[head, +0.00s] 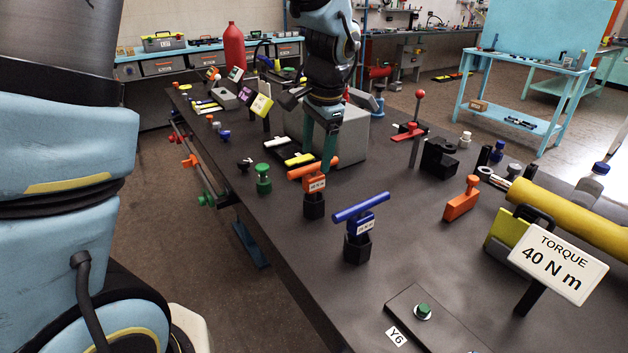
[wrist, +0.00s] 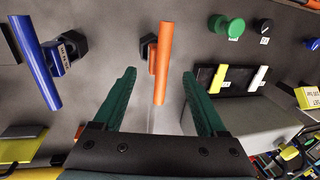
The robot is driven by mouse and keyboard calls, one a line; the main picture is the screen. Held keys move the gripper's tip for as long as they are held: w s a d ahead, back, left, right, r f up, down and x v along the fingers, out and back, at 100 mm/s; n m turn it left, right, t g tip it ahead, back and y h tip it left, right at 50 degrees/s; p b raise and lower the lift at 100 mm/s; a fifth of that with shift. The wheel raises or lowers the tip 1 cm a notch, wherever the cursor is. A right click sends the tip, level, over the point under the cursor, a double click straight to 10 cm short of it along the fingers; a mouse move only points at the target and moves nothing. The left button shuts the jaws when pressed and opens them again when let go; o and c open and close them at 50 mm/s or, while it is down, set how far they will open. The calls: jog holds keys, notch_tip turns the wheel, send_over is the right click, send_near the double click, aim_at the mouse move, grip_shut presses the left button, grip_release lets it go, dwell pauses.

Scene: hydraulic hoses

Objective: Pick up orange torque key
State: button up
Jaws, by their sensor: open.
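The orange torque key (head: 314,184) stands upright in a black hexagonal holder (head: 314,206) on the dark bench, its bar handle lying across the top with a small white label below. My gripper (head: 318,158) is open and empty, pointing down at the key's handle. In the wrist view the orange handle (wrist: 162,60) lies lengthwise between the two green fingers of my gripper (wrist: 159,74), with a gap on each side. I cannot tell whether the fingertips have reached the handle's height. One finger partly overlaps the handle's far end in the head view.
A blue torque key (head: 360,222) stands close by in its own black holder. A green knob (head: 263,178), a black tray with yellow and white pieces (head: 290,150) and a grey block (head: 345,135) are near. A "TORQUE 40 N m" sign (head: 558,262) stands at right.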

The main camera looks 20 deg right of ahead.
aim_at(315, 167)
jog(key=f, duration=0.1)
jog(key=f+p, duration=0.1)
jog(key=f, duration=0.3)
jog(key=shift+w+p, duration=0.4)
jog(key=shift+r, duration=0.1)
grip_shut()
